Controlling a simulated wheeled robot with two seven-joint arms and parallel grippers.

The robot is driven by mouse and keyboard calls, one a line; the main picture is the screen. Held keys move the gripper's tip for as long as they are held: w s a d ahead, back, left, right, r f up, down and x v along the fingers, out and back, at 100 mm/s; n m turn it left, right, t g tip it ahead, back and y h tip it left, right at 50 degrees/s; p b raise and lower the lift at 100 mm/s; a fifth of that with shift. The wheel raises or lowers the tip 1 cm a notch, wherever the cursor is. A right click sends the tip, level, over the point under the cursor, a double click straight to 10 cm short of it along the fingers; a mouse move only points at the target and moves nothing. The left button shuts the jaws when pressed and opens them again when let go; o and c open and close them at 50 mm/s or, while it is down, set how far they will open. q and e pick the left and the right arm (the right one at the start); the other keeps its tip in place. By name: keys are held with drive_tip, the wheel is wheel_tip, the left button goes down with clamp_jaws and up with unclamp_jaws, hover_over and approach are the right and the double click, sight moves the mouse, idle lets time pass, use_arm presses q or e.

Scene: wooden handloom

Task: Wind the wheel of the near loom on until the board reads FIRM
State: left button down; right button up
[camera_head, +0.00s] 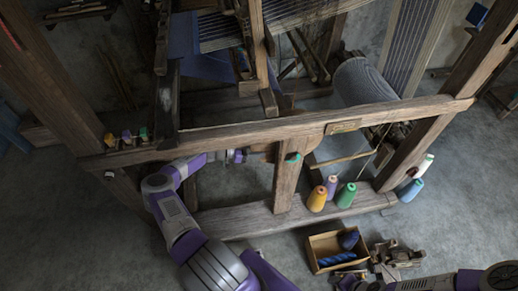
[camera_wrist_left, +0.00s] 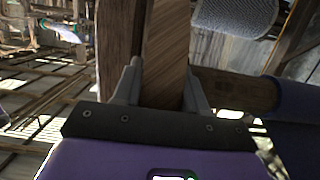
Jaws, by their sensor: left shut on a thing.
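My left gripper (camera_head: 240,156) is at the near loom, just below its front beam (camera_head: 225,142). In the left wrist view its two grey fingers (camera_wrist_left: 160,90) are shut on a wooden bar (camera_wrist_left: 166,45), one finger on each side. I cannot tell whether this bar is part of the wheel; no whole wheel shows. A small plaque (camera_head: 342,127) is fixed on the front beam, but its lettering is too small to read. A green piece (camera_head: 292,157) sits on the short post right of the gripper. My right arm (camera_head: 435,284) enters at the bottom right; its fingers are unclear.
Several thread cones, including an orange one (camera_head: 317,199) and a green one (camera_head: 346,195), stand on the lower beam. Floor at the left is clear.

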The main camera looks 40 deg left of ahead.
use_arm(q)
drive_tip(key=c, duration=0.7)
unclamp_jaws()
